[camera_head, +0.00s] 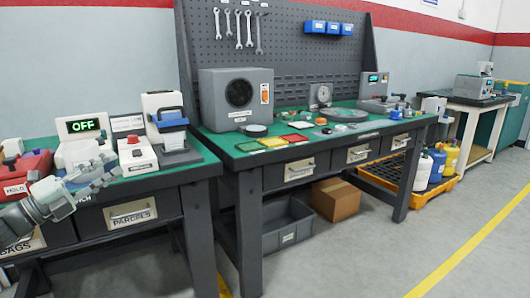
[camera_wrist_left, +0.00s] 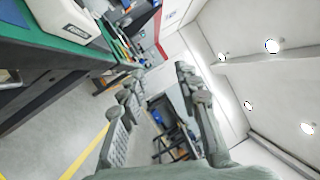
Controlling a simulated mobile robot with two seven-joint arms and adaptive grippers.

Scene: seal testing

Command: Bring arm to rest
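My left gripper (camera_head: 106,172) comes in from the left, in front of the left workbench's front edge. In the left wrist view its fingers (camera_wrist_left: 158,80) stand apart with a gap between them and nothing held. In the head view it overlaps the display device reading "OFF" (camera_head: 82,126); I cannot tell how close it is to that device. My right gripper and right arm are not in view.
The left workbench (camera_head: 205,166) carries a red box marked HOLD (camera_head: 35,164), a white unit with a red button (camera_head: 136,154) and a blue-topped machine (camera_head: 167,118). A second bench holds a grey chamber (camera_head: 238,98) and coloured trays. The floor (camera_head: 400,245) at right is clear.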

